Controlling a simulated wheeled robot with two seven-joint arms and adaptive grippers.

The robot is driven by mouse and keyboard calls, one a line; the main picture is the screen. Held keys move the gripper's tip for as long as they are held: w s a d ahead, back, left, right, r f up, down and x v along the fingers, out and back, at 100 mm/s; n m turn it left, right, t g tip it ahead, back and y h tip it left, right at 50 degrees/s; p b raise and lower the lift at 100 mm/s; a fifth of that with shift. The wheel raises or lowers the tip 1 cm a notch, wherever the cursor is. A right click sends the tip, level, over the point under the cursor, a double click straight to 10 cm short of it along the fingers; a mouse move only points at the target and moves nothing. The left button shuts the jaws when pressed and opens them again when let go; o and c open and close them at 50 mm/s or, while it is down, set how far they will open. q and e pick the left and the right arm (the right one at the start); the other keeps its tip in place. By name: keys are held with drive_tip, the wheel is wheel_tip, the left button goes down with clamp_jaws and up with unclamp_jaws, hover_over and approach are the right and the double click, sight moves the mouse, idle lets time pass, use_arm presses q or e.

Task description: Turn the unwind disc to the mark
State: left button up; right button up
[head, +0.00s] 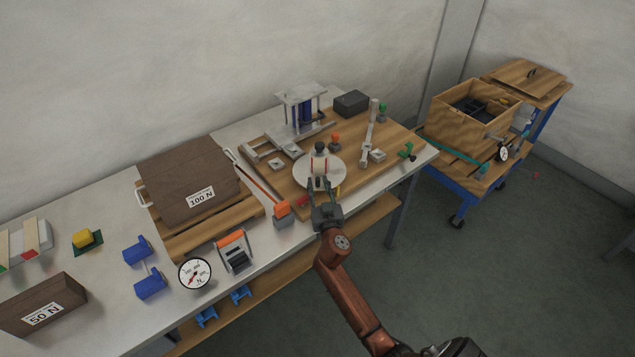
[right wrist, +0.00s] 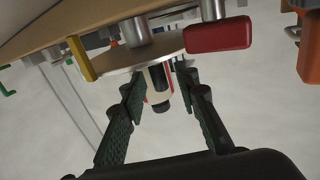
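The unwind disc (head: 335,172) is a pale round plate on the wooden board, with a dark-topped post (head: 320,149) standing at its middle. Red stripes show beside the post. In the right wrist view the disc (right wrist: 110,66) appears edge-on, with the post (right wrist: 158,90) beyond the fingertips. My right gripper (head: 318,183) is at the disc's front edge; in its wrist view the fingers (right wrist: 162,92) are apart with nothing clasped between them. A yellow upright piece (right wrist: 80,58) stands by the rim. Whether it is the mark is unclear. My left gripper is out of view.
A red block (right wrist: 220,36) is close to my right fingers. An orange-topped block (head: 282,212) stands left of my gripper. A metal frame (head: 302,98) rises behind the disc, and a slanted metal arm (head: 369,130) stands to its right. The brown 100 N box (head: 190,180) lies left.

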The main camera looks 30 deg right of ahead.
drive_tip(key=shift+x, duration=0.8)
drive_tip(key=shift+c, duration=0.5)
clamp_jaws()
